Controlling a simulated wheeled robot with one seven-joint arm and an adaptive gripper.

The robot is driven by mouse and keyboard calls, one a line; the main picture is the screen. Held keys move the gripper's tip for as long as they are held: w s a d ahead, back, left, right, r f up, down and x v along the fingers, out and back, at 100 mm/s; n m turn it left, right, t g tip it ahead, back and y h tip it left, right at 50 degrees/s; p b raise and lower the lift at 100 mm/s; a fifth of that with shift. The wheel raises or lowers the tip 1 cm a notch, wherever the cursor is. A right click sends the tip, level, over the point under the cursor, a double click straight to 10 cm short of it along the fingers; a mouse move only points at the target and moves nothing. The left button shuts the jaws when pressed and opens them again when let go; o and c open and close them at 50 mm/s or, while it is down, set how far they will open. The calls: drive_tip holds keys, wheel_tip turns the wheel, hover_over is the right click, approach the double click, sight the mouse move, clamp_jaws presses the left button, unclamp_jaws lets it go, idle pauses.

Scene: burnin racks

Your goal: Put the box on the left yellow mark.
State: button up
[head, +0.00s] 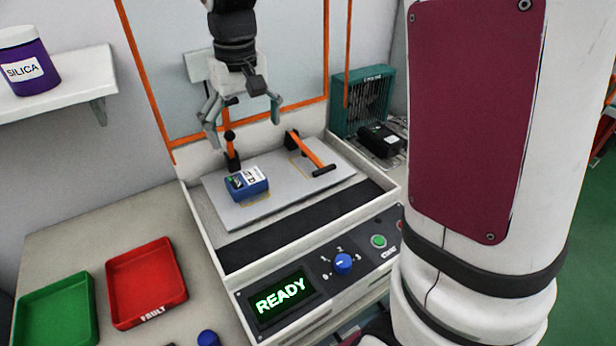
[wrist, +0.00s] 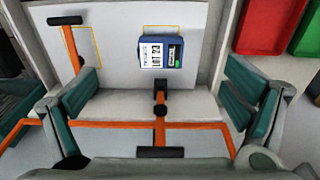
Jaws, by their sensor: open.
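The blue box (head: 247,184) with a white label sits flat on the grey plate (head: 232,215) in the open machine. It covers most of the left yellow mark, whose outline (head: 262,205) shows at its front edge; it also shows at the box's upper edge in the wrist view (wrist: 178,28). The other yellow mark (wrist: 97,45) is bare, partly behind an orange-handled clamp. My gripper (head: 240,112) is open and empty above and behind the box, apart from it. In the wrist view, the box (wrist: 161,52) lies beyond my spread fingers.
One orange clamp (head: 231,150) stands upright just behind the box; another (head: 314,154) has its handle lowered toward the right. The front panel reads READY (head: 281,296). Red (head: 146,283) and green (head: 55,315) trays lie at left. A shelf (head: 75,91) holds a silica jar (head: 26,62).

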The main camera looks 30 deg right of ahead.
drive_tip(key=s+r+t, duration=0.1)
drive_tip(key=s, duration=1.1)
drive_tip(key=s+r+t, duration=0.2)
drive_tip(key=s, duration=1)
drive_tip(key=shift+s+r+t, duration=0.2)
drive_tip(key=shift+r+t, duration=0.1)
drive_tip(key=shift+d, duration=0.15)
